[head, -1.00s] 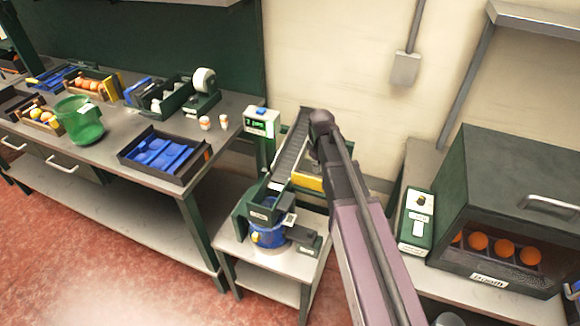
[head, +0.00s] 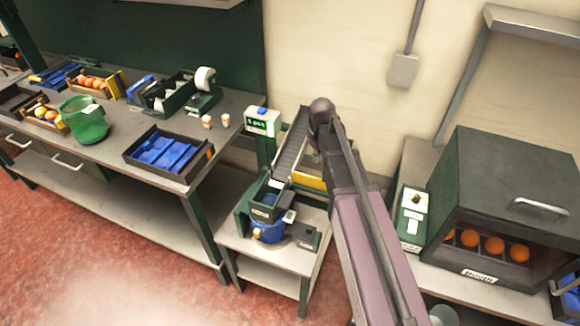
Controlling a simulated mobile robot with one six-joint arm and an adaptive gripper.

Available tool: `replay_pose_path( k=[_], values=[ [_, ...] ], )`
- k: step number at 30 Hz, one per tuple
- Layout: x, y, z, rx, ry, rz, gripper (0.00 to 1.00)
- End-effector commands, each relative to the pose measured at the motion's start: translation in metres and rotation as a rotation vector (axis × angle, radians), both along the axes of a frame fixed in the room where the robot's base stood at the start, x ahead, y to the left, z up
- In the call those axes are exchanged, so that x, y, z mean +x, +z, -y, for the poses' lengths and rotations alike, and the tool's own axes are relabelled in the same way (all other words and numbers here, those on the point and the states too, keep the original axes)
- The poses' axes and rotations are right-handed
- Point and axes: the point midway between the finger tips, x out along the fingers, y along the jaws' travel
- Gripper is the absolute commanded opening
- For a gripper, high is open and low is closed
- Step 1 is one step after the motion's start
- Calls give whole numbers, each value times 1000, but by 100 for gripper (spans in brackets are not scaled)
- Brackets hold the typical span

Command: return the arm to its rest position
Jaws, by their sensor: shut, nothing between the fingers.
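My arm (head: 360,215) rises from the bottom right of centre, up and slightly left. Its rounded dark joint (head: 322,110) is in front of the pale wall, above and right of the sloping conveyor (head: 291,145). The arm covers part of the conveyor's right side and the yellow part (head: 309,178) beside it. I cannot make out my gripper; no fingers show in the head view.
The dark booth (head: 505,205), with several oranges inside, stands close on the right. A small stand (head: 240,240) carries a blue-and-green machine. The left bench (head: 225,105) holds a green bin (head: 84,122), crates and a blue-lined tray (head: 168,152).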

Motion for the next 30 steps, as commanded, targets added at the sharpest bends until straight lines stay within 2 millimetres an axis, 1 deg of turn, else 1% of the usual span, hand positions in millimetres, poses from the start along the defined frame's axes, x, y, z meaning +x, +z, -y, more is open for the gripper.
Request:
replay_pose_path(
  k=[13,17,20,23,27,30],
  values=[
    [0,0,0,0,0,0,0],
    [-9,0,4,0,-27,0,0],
    [-27,0,13,0,-86,0,0],
    [-54,0,26,0,-181,0,0],
    [-99,0,46,-1,-353,-1,0],
    [-130,0,58,-1,-473,0,0]
  ],
)
